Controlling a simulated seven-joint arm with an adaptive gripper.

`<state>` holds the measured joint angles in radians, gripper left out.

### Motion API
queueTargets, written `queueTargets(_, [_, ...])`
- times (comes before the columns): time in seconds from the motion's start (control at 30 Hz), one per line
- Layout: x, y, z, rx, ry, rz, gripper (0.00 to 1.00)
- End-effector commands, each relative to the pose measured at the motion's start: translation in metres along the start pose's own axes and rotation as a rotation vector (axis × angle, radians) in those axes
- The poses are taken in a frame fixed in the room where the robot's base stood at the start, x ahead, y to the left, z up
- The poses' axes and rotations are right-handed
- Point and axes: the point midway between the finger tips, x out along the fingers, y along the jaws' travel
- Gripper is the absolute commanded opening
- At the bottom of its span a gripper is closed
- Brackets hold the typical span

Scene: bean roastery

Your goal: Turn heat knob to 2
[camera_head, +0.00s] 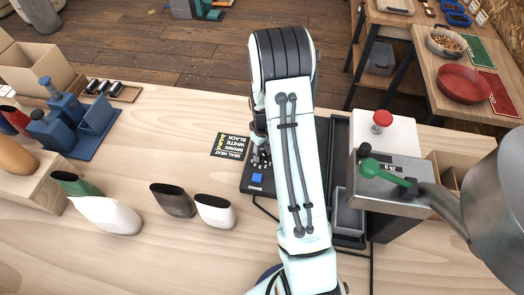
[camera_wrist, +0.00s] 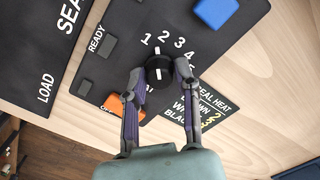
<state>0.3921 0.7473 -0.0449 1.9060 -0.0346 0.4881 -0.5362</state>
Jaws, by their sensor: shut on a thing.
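The heat knob (camera_wrist: 158,75) is a round black dial with a white pointer line, on a dark control panel (camera_wrist: 115,68) in the wrist view. White numbers 1 to 5 arc around its far side. The line points up, between the 1 and the 2. My gripper (camera_wrist: 159,71) is shut on the knob, one finger on each side. In the head view the panel (camera_head: 247,187) is mostly hidden by my arm, and the knob cannot be made out clearly.
A blue button (camera_wrist: 215,12) and an orange switch (camera_wrist: 124,107) flank the knob. A black seal heat card (camera_head: 230,147) lies beside the panel. A grey machine with a green-knobbed lever (camera_head: 371,168) stands right of my arm.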

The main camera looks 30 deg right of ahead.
Motion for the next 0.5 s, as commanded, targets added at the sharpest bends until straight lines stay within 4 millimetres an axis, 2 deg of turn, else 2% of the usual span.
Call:
queueTargets(0.2, [0.0011,-0.0002,0.0005,0.136,-0.001,-0.001,0.0])
queueTargets(0.5, [0.0013,-0.0003,0.0006,0.242,-0.002,-0.001,0.0])
